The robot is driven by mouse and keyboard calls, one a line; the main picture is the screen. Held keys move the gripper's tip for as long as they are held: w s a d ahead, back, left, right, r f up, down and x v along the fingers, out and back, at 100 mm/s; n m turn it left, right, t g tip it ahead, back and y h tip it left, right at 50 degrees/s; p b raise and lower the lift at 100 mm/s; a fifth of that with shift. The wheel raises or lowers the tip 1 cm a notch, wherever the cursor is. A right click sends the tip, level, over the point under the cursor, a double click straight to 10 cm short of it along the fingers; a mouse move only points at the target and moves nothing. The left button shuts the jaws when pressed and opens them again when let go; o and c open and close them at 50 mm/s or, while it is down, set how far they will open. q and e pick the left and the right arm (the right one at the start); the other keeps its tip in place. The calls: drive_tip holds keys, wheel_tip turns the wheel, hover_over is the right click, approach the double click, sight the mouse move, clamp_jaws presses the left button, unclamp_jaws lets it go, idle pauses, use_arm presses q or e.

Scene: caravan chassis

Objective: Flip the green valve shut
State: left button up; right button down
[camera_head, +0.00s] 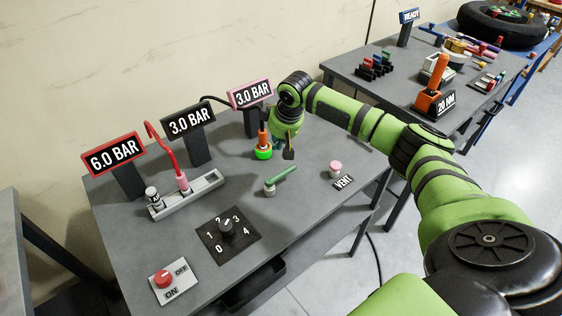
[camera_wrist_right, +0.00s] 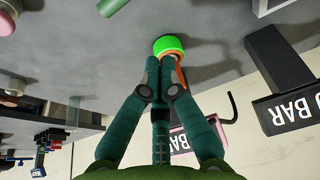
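The green valve lever (camera_head: 282,180) sits on a pale round base on the grey bench, lying slantwise from lower left to upper right. Part of a green bar (camera_wrist_right: 112,6) shows at the top edge of the right wrist view. My right gripper (camera_head: 288,153) hangs above the bench, behind and apart from the lever. In the wrist view its fingers (camera_wrist_right: 161,64) come together at the tips and look shut, with nothing seen held. An orange piece with a bright green ring (camera_head: 263,153) stands just beside them; the ring (camera_wrist_right: 168,45) shows beyond the fingertips. My left gripper is not in view.
A pink VENT button (camera_head: 335,167) is right of the lever. A numbered dial (camera_head: 228,231), a red switch (camera_head: 167,279) and a grey rack (camera_head: 188,200) with a red hose occupy the left and front. Pressure signs (camera_head: 190,121) line the back.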

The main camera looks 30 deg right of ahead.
sight(282, 174)
drive_tip(key=x, duration=0.8)
drive_tip(key=shift+f, duration=0.15)
drive_tip(key=s+p, duration=0.1)
drive_tip(key=s+r+p, duration=0.1)
drive_tip(key=p, duration=0.1)
drive_tip(key=shift+s+d, duration=0.2)
drive_tip(key=shift+s, duration=0.15)
drive_tip(key=shift+s+p, duration=0.4)
drive_tip(key=shift+s, duration=0.15)
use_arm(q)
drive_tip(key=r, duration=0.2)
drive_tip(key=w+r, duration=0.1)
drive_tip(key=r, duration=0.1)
use_arm(e)
drive_tip(key=shift+s, duration=0.1)
